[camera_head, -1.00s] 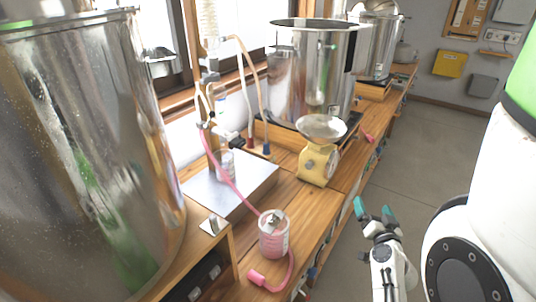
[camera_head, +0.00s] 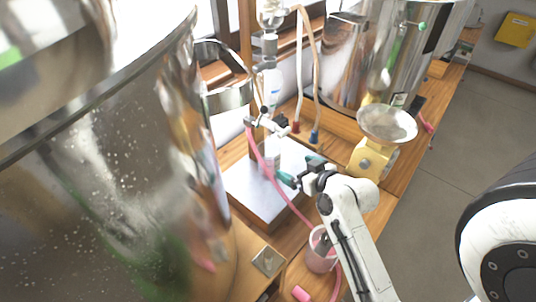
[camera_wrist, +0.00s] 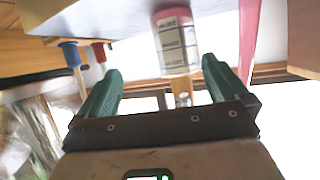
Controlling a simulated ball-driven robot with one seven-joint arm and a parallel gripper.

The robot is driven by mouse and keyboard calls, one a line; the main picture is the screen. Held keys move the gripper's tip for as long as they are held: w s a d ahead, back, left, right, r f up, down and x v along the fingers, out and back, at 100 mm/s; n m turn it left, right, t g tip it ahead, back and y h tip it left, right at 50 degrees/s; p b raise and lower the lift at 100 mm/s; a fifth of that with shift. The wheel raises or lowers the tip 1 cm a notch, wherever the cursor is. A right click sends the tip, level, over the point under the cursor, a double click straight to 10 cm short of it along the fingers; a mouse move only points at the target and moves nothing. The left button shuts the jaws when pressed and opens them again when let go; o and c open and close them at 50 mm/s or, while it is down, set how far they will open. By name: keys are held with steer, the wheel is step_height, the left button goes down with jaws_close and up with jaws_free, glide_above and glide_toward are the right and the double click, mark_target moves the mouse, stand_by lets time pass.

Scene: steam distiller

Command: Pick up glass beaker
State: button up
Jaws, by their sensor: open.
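A small clear vessel, seemingly the glass beaker (camera_head: 271,153), stands on the metal plate (camera_head: 243,182) beneath the clamped glassware in the head view. In the wrist view, which appears upside down, a labelled beaker (camera_wrist: 177,45) with pinkish ends shows beyond and between my fingers. My gripper (camera_head: 299,170) is over the plate, just in front of the vessel; it also shows in the wrist view (camera_wrist: 162,66). Its teal fingers are open, with nothing visibly held. The vessel's lower part is partly hidden by a pink tube and my gripper.
A pink-filled container (camera_head: 321,251) stands on the bench near my arm, with a pink hose (camera_head: 289,203) running up to the stand. A yellow scale (camera_head: 370,160) is at the right. Large metal tanks stand left (camera_head: 120,190) and behind (camera_head: 375,60).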

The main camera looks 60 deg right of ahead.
mark_target(276, 163)
steer(key=shift+w+a+r+n+y, duration=0.15)
steer(key=shift+w+a+n+y, duration=0.2)
steer(key=shift+a, duration=0.45)
steer(key=shift+w, duration=0.35)
steer(key=shift+p+x, duration=1.15)
steer(key=shift+x, duration=3.9)
steer(key=c, duration=1.1)
